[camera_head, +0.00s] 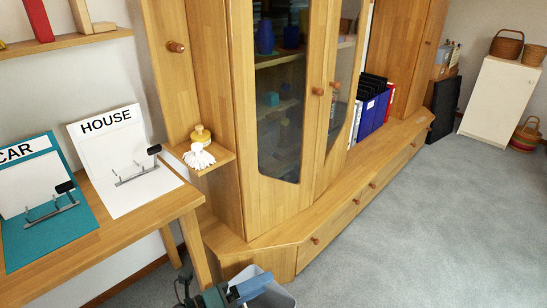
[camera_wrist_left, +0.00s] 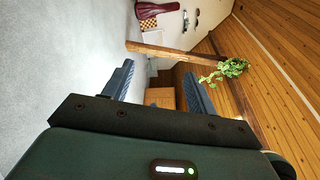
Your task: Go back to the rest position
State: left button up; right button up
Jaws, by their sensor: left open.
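My left gripper (camera_head: 245,289) shows at the bottom edge of the head view, in front of a light grey bin and near the wooden cabinet's base. In the left wrist view, the two dark fingers of this gripper (camera_wrist_left: 158,72) stand apart with nothing held between them. My right gripper is in neither view.
A wooden table (camera_head: 150,215) at left holds a teal CAR board (camera_head: 75,240) and a white HOUSE board (camera_head: 105,150). A tall cabinet (camera_head: 230,100) with glass doors stands behind. The grey bin (camera_head: 283,298) is partly hidden. Carpet (camera_head: 440,220) at right is clear.

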pick_arm(q)
jog(key=s+a+r+n+t+y+p, duration=0.1)
jog(key=a+r+n+t+y+p, duration=0.2)
jog(key=n, duration=0.7)
jog(key=s+a+r+n+t+y+p, duration=0.1)
jog(key=a+n+t+y+p, duration=0.3)
jog(key=n, duration=0.6)
jog(key=s+a+f+n+g+y+p, duration=0.1)
jog(key=s+a+f+n+g+y, duration=0.3)
jog(key=s+n, duration=0.4)
jog(key=shift+s+f+n+g+y+p, duration=0.15)
jog(key=shift+f+n+g+y+p, duration=0.2)
jog(key=shift+n+g, duration=0.6)
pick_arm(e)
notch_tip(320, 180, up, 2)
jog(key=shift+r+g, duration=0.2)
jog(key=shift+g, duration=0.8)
pick_arm(q)
jog(key=shift+d+f+n+t, duration=0.1)
jog(key=shift+n+t, duration=0.15)
